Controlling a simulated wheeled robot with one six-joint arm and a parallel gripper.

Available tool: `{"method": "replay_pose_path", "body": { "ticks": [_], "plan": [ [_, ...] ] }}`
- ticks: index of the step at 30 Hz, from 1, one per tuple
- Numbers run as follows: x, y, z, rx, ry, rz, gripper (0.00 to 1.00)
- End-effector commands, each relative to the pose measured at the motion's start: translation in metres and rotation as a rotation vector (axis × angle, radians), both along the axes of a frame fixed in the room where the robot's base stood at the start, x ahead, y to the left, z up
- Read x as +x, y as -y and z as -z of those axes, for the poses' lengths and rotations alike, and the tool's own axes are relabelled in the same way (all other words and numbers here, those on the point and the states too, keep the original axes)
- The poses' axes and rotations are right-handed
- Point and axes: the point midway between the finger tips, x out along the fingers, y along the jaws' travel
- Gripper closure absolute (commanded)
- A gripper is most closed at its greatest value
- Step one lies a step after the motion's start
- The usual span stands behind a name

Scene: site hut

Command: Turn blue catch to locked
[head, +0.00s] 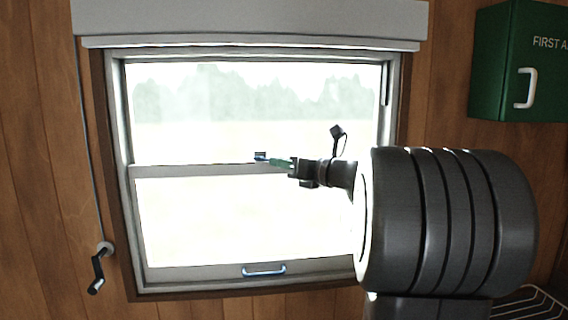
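The small blue catch (260,156) sits on the meeting rail (200,171) of the window, a little left of the middle. My gripper (279,163) reaches in from the right, with its green fingers just right of the catch and pointing left at it. The fingertips look very close to the catch; I cannot tell whether they touch it. The fingers show small and nearly side-on, so their opening is not clear. The catch's lever position is too small to read.
A blue pull handle (264,270) is on the lower sash. A black crank (97,270) hangs at left. A blind housing (250,20) runs above the window. A green first aid box (520,70) is on the right wall. A wire rack (530,303) shows at bottom right.

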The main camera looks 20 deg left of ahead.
Motion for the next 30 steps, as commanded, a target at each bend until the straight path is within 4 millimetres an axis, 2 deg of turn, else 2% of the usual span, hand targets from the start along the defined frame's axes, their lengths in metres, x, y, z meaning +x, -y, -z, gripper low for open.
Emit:
{"method": "replay_pose_path", "body": {
  "ticks": [1,3,16,30],
  "plan": [
    [0.0,0.0,0.0,0.0,0.0,0.0,0.92],
    [0.0,0.0,0.0,0.0,0.0,0.0,1.0],
    [-0.004,-0.002,0.003,-0.002,0.003,0.043,1.0],
    [-0.025,-0.012,0.005,-0.001,0.003,0.323,1.0]
  ]
}}
